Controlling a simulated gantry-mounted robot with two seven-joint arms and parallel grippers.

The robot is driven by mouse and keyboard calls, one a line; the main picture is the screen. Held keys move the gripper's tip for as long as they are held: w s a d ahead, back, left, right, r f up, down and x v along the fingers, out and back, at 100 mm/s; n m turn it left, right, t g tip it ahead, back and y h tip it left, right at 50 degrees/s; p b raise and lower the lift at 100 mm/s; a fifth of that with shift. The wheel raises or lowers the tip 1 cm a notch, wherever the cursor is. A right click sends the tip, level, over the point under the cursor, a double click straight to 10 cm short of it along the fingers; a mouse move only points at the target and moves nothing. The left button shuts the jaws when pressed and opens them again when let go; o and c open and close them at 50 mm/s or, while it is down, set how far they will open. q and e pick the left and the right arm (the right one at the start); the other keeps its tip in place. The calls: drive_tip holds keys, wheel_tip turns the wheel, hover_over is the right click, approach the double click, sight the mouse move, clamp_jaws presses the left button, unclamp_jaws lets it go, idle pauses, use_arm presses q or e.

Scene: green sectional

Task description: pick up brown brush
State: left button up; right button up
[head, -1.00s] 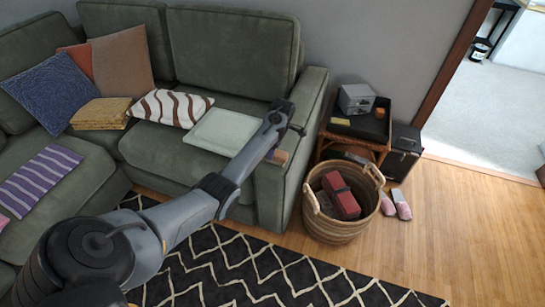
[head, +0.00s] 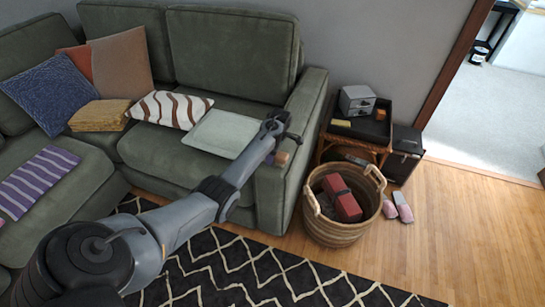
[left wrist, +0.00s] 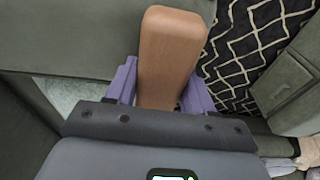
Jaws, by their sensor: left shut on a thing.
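The brown brush shows in the left wrist view as a smooth brown block (left wrist: 172,50), standing out between the two purple fingers of my left gripper (left wrist: 162,90). The fingers are shut on its sides. In the head view, my left gripper (head: 279,135) is over the right armrest end of the green sofa, and a small brown part of the brush (head: 282,159) shows beside it. The rest of the brush is hidden by the gripper. My right gripper is not in view.
The green sofa (head: 285,205) has a pale folded cloth (head: 220,132) and cushions. A wicker basket (head: 335,228) holding a red item (head: 342,195) stands right of it. A side table with a tray (head: 365,130) is behind. Wood floor at right is mostly clear.

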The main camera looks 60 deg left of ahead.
use_arm(q)
drive_tip(key=shift+c, duration=1)
drive_tip(key=shift+r, duration=0.15)
drive_tip(key=shift+r+p, duration=0.35)
drive_tip(key=shift+r, duration=0.2)
drive_tip(key=r, duration=0.1)
drive_tip(key=r+p, duration=0.1)
drive_tip(key=r, duration=0.1)
drive_tip(key=shift+w+d+r, duration=0.15)
drive_tip(key=shift+w, duration=0.05)
drive_tip(key=w+d+r, duration=0.6)
drive_tip(key=w+d, duration=0.1)
drive_tip(key=w, duration=0.1)
drive_tip(key=shift+w+r+p, duration=0.15)
drive_tip(key=shift+w+p, duration=0.25)
drive_tip(key=o, duration=0.5)
drive_tip(key=c, duration=0.3)
drive_tip(key=shift+s, duration=0.1)
drive_tip(key=shift+c, duration=0.2)
